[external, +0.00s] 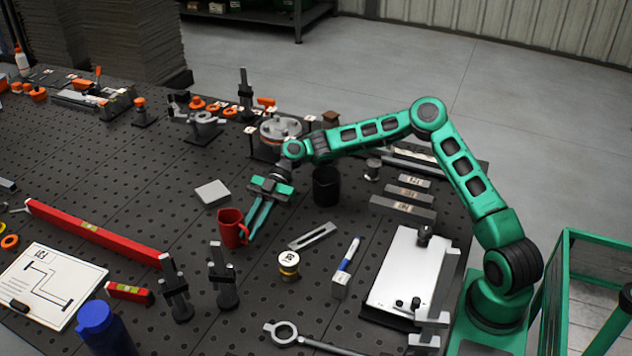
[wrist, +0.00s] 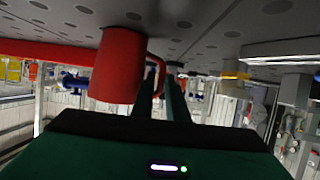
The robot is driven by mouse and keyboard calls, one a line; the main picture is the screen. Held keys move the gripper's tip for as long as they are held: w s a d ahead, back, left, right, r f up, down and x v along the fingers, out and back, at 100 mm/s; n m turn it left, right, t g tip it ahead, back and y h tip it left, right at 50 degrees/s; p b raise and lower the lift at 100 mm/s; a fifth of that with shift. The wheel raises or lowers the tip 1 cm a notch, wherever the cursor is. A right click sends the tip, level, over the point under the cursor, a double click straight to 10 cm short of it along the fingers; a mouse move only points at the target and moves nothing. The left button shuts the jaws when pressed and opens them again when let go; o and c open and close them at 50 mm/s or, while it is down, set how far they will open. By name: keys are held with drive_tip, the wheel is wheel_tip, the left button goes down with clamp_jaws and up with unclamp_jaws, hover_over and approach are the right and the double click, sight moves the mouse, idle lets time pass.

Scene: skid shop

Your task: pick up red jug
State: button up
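The red jug (external: 231,229) stands upright on the dark perforated bench, near the bench's middle. In the wrist view the red jug (wrist: 117,68) is left of the fingers and appears upside down, with its handle pointing right. My gripper (external: 248,240) reaches down on the jug's right side, at the handle. In the wrist view my gripper (wrist: 163,68) has two dark fingers a small gap apart, with the left finger overlapping the handle. Part of the handle shows between the fingers. I cannot tell whether both fingers touch it.
A black cup (external: 326,187) stands right of my gripper. A grey square block (external: 212,193) lies behind the jug, and a slotted metal bar (external: 312,236) lies to its right. Two dark clamps (external: 222,277) stand in front. A long red level (external: 95,232) lies left.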

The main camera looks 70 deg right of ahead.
drive_tip(key=shift+x, duration=1.2)
drive_tip(key=shift+c, duration=0.7)
clamp_jaws()
drive_tip(key=shift+r, duration=0.15)
drive_tip(key=shift+r, duration=1.35)
drive_tip(key=s+a+r, duration=0.7)
drive_tip(key=a+r, duration=0.1)
drive_tip(key=a, duration=0.1)
